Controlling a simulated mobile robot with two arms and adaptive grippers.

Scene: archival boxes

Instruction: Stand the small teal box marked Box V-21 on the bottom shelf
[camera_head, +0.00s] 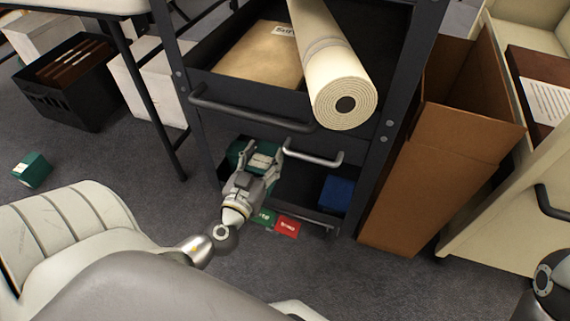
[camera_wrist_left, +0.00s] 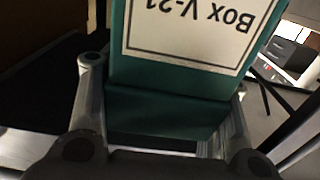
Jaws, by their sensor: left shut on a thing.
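The small teal box (camera_head: 265,148) is between the fingers of my left gripper (camera_head: 261,157), which is shut on it at the front of the cart's lower opening. In the left wrist view the teal box (camera_wrist_left: 160,112) fills the space between the fingers, its white label reading "Box V-21" upside down. The bottom shelf (camera_head: 300,212) of the dark cart lies low under the drawer handles. In the head view the gripper partly hides the box, and I cannot tell whether the box touches the shelf. My right gripper is not in view.
A blue box (camera_head: 337,193) sits at the right of the lower opening. Green (camera_head: 266,216) and red (camera_head: 287,226) labelled items lie low at the front. A metal handle (camera_head: 313,155) sticks out beside the gripper. Another teal box (camera_head: 32,170) lies on the floor at left.

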